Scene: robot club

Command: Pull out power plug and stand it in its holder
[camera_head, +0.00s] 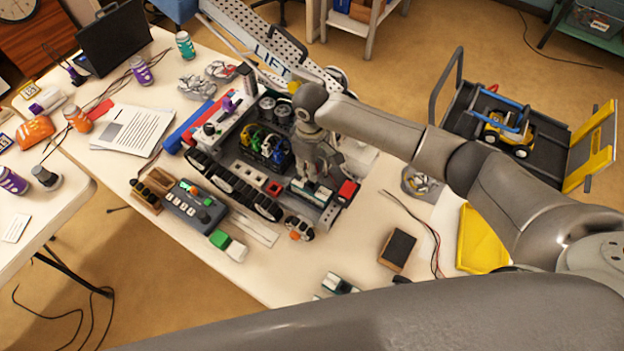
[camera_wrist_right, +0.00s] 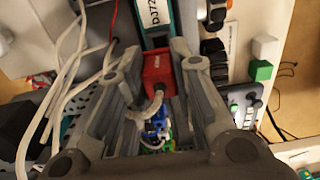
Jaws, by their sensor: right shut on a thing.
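My right gripper (camera_head: 318,178) reaches down into the tracked robot (camera_head: 228,188) on the white table. In the wrist view its two fingers (camera_wrist_right: 154,60) stand on either side of a red power plug (camera_wrist_right: 159,69) with a grey-white cable and are shut on it. The plug sits at the end of a teal and black battery (camera_wrist_right: 155,20) with a white label; whether it is still seated there I cannot tell. The battery also shows below the gripper in the head view (camera_head: 312,191). I cannot make out the plug holder for certain. My left gripper is not in view.
A red block (camera_head: 347,190) sits at the robot's corner. A control box (camera_head: 194,207) stands left of it. A dark wood-edged block (camera_head: 398,248), loose wires (camera_head: 428,237) and a yellow tray (camera_head: 483,240) lie to the right. White table is bare between the robot and the dark block.

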